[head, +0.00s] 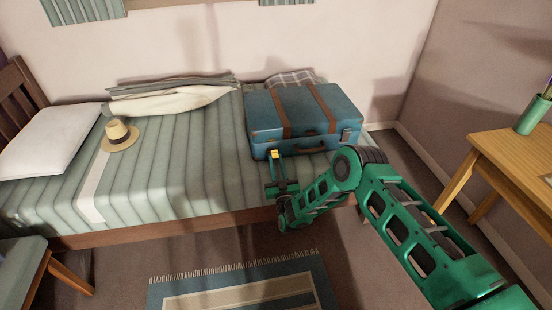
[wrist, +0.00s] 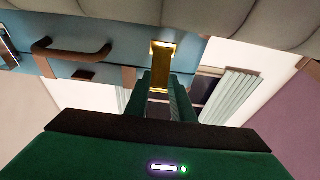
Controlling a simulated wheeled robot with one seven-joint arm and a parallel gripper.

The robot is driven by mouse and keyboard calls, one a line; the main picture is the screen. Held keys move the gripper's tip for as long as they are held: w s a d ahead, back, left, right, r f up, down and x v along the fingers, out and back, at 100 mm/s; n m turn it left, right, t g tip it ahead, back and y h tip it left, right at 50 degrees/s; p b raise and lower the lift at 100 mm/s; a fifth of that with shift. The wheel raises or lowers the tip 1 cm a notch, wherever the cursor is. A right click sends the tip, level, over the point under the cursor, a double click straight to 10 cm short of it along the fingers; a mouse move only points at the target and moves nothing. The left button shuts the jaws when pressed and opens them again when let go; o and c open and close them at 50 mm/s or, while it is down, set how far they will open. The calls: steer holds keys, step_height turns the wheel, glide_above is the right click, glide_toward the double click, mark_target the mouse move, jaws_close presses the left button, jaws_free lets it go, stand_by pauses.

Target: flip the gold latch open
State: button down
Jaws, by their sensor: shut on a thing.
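The blue suitcase (head: 300,112) with brown straps lies closed on the bed. Its gold latch (head: 275,153) is on the front face, near the left corner in the head view. In the wrist view, which is upside down, the gold latch (wrist: 161,66) stands out from the blue front between my fingertips. My gripper (head: 277,163) is at the front of the suitcase, shut on the gold latch; its fingers (wrist: 160,87) also show in the wrist view. The fingers hide part of the latch.
The suitcase's brown handle (wrist: 70,52) and a pale metal fitting (wrist: 9,52) are beside the latch in the wrist view. A straw hat (head: 120,135) and pillow (head: 50,138) lie on the bed (head: 185,165). A wooden table (head: 515,150) stands at the right. A striped rug (head: 240,285) covers floor.

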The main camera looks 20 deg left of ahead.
steer(key=shift+f, duration=0.9)
stand_by(1.6)
steer(key=c, duration=1.5)
jaws_free()
steer(key=shift+r, duration=0.1)
steer(key=v, duration=1)
steer(key=shift+s+d, duration=0.2)
steer(key=shift+s, duration=0.15)
